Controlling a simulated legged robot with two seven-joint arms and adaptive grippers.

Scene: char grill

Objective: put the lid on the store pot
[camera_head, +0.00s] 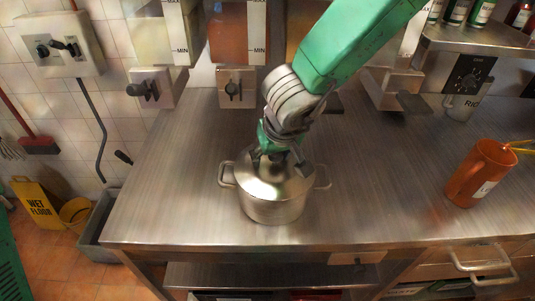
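The store pot (273,212) is a steel pot with two side handles, upright on the steel counter. A shiny domed lid (272,186) shows at its top, and it looks level with the rim. My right gripper (277,162) reaches down from above onto the middle of the lid, with its dark fingers at the lid's top. The fingers hide the lid's knob, so I cannot tell whether they are closed on it. My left gripper is not in view.
Dispensers with taps (236,88) line the back. A shelf with bottles (482,40) juts out at the upper right. The counter (385,190) is clear on both sides of the pot.

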